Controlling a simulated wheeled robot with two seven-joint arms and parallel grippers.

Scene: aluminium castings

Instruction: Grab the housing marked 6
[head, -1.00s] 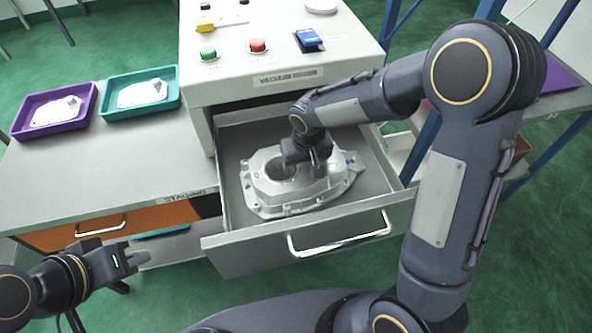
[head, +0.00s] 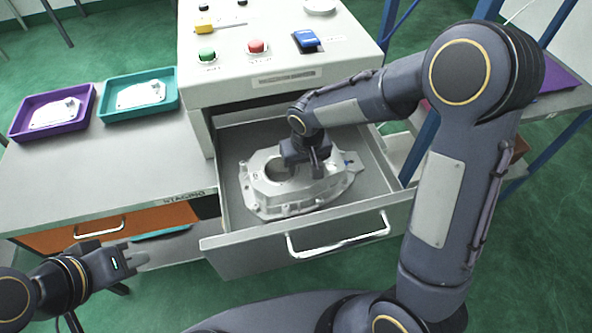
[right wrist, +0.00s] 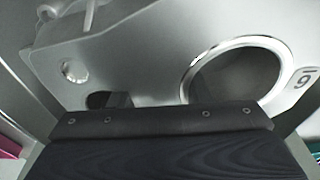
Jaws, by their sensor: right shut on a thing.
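The housing (head: 270,199) is a pale grey casting with a large round opening, lying in the open drawer (head: 234,257). In the right wrist view the housing (right wrist: 150,55) fills most of the picture, with a 6-like mark beside its bright-rimmed bore at the right. My right gripper (head: 318,170) is over the housing's right part and shut on it; the fingertips are largely hidden by the hand. My left gripper (head: 136,257) is at the lower left, away from the housing, in front of the bench. Its fingers look close together, but their gap is unclear.
The drawer walls stand close around the housing. Above it is a cabinet (head: 225,95) with green and red buttons and a blue device (head: 306,40). A purple tray (head: 20,127) and a teal tray (head: 172,104) hold flat castings on the left bench (head: 90,180).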

